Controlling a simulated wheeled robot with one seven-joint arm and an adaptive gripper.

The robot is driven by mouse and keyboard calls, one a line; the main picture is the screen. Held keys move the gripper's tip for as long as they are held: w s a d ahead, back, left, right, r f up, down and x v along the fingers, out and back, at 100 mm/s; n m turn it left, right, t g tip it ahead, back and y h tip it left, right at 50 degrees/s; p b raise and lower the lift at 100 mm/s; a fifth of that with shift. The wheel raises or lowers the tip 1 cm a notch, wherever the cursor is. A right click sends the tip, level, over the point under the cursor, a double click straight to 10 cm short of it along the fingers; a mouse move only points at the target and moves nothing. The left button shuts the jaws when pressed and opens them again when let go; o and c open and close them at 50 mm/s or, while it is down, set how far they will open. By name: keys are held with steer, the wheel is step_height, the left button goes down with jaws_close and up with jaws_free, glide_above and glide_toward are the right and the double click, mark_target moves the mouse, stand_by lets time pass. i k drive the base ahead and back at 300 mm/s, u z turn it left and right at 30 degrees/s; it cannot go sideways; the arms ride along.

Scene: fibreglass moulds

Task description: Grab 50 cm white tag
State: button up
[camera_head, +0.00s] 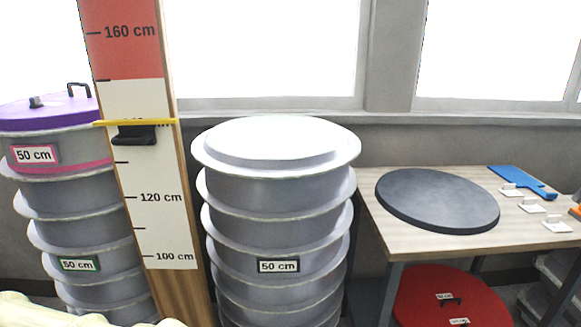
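Several small white tags stand at the right end of the wooden table: a rear white tag (509,190), a middle white tag (531,206) and a front white tag (557,225). Any print on them is too small to read. "50 cm" labels are on the mould stacks: a black-edged label (279,266) on the middle stack, and a pink-edged label (34,155) and a green-edged label (78,265) on the left stack. My gripper is not in view.
The wooden table (425,252) also bears a dark round disc (437,200) and a blue tool (524,182). A red lid (420,290) with small tags lies below it. A tall measuring board (185,220) stands between the left stack (70,210) and the middle stack (278,185).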

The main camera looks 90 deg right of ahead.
mark_target(528, 205)
steer(key=z, duration=4.3)
steer(key=i, duration=1)
steer(key=k, duration=1.15)
steer(key=u, duration=0.75)
steer(key=i, duration=0.9)
steer(key=z, duration=0.5)
